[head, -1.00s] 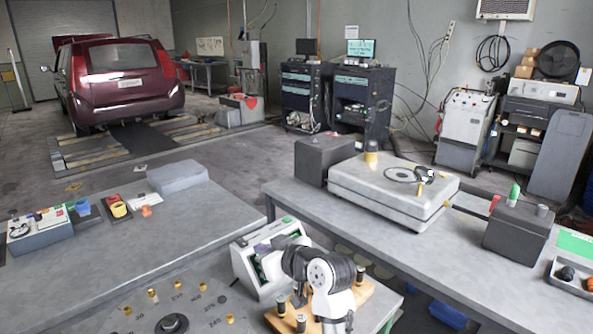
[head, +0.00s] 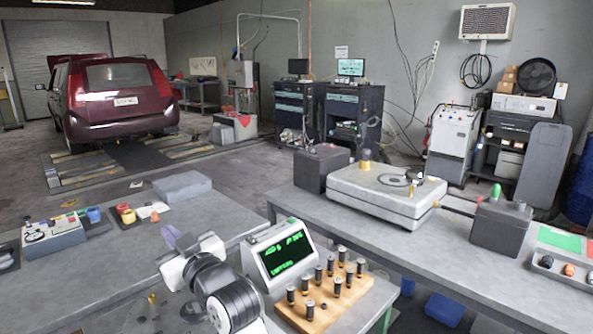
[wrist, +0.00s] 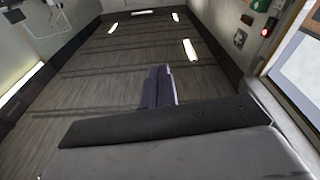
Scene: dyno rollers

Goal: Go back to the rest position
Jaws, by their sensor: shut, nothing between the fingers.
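My gripper (head: 170,236) shows in the head view at the lower middle-left, above the left table, at the end of my white and dark grey arm. Its purple-grey fingers are together and hold nothing. In the wrist view the closed fingers (wrist: 158,88) stick out past the dark edge of my wrist, and they point toward a wall and ceiling with bright lights. The gripper touches no object that I can see. Part of the left table is hidden behind my arm.
A green-lit display box (head: 283,252) and a wooden block (head: 318,318) with several dark-topped pegs stand just right of my arm. The right table holds a grey flat unit (head: 385,200) and a dark box (head: 499,228). A grey block (head: 182,187) lies on the left table.

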